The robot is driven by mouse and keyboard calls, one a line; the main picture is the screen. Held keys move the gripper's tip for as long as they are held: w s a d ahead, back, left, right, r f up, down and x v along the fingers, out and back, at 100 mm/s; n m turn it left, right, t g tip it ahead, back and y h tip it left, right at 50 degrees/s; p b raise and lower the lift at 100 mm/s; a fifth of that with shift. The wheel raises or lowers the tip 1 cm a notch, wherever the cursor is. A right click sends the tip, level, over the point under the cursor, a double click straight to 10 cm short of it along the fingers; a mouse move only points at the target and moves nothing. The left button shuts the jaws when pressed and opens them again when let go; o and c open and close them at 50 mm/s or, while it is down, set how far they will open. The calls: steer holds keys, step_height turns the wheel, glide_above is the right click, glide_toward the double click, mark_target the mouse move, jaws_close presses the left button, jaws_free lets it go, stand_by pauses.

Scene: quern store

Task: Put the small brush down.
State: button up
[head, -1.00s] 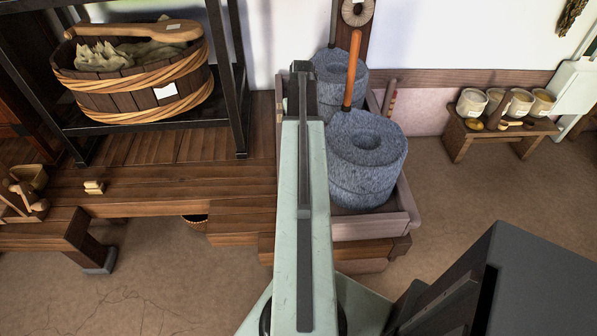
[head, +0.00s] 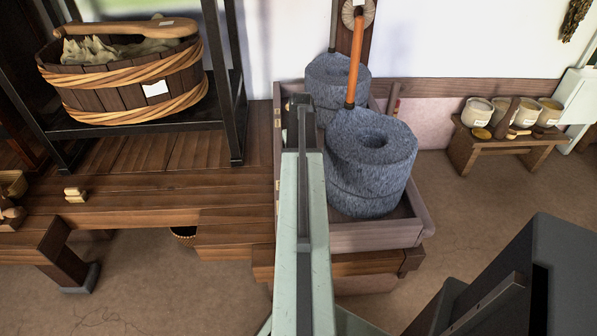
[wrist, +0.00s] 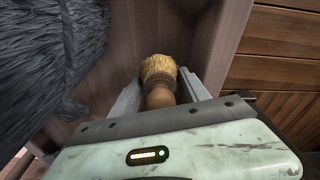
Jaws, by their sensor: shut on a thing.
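The small brush (wrist: 159,72) shows in the wrist view, with pale yellow bristles pointing away from me and a round brown wooden handle. My gripper (wrist: 162,88) is shut on it, with one grey finger on each side. The brush is over the inside of the wooden tray (wrist: 205,45), close to the tray wall. I cannot tell whether it touches the tray floor. In the head view the brush and my fingertips are hidden behind my arm.
Grey stone querns (head: 371,160) stand in the tray, one with an orange-brown handle (head: 355,55); stone is close on the left in the wrist view. A wooden tub (head: 130,80) is on a shelf at left. A small bench (head: 505,140) with pots stands at right.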

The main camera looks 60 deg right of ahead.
step_height(320, 180, down, 4)
steer(key=b, duration=0.4)
steer(key=shift+r, duration=0.25)
steer(key=shift+f, duration=0.2)
steer(key=o, duration=1.2)
steer(key=shift+c, duration=0.2)
steer(key=shift+r, duration=0.1)
steer(key=r+p, duration=0.8)
steer(key=s+a+r+p, duration=0.1)
steer(key=r+p, duration=0.3)
steer(key=shift+r+p, duration=0.2)
steer(key=shift+p, duration=0.15)
steer(key=shift+f, duration=0.1)
